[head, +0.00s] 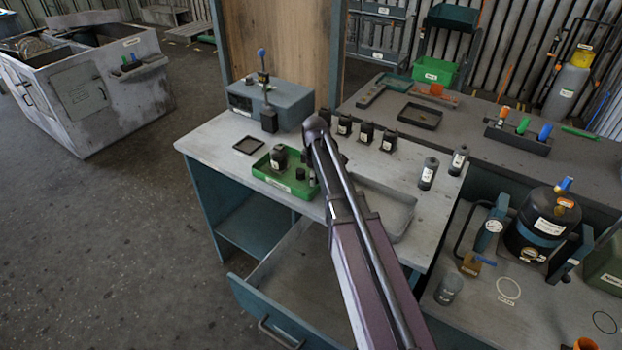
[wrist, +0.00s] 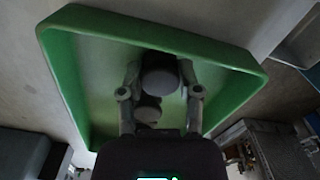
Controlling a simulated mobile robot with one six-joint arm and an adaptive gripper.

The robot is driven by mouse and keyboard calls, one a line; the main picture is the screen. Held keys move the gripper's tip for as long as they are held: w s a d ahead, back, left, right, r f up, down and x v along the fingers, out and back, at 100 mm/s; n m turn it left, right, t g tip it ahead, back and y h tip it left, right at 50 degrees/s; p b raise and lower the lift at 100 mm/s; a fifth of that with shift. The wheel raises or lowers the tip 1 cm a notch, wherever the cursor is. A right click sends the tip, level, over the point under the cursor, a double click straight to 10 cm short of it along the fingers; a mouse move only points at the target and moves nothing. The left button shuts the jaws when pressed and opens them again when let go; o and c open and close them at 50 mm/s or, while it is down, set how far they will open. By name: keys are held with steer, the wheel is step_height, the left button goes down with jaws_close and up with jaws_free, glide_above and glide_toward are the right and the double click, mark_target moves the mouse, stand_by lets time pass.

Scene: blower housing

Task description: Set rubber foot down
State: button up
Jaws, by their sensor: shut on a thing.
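My gripper (wrist: 160,70) reaches into the green tray (wrist: 98,65) in the wrist view. Its two fingers are closed on the sides of a dark round rubber foot (wrist: 159,82). A second small dark round piece (wrist: 148,109) shows between the fingers, nearer the palm. I cannot tell whether the held foot touches the tray floor. In the head view the green tray (head: 262,174) lies on the bench, with a black labelled block (head: 278,158) and small dark pieces (head: 300,173) in it. My arm hides the gripper there.
Several black labelled parts (head: 366,133) stand in a row behind the arm on the bench (head: 215,140). A grey box with a blue-topped post (head: 267,110) stands behind the green tray. A grey tray (head: 400,215) lies right of my arm. A drawer (head: 275,310) is open below.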

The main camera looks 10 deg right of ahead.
steer(key=shift+f, duration=0.2)
steer(key=o, duration=0.9)
steer(key=shift+o, duration=0.2)
steer(key=shift+r, duration=0.15)
step_height(320, 180, up, 12)
steer(key=p, duration=1.2)
steer(key=shift+s, duration=0.1)
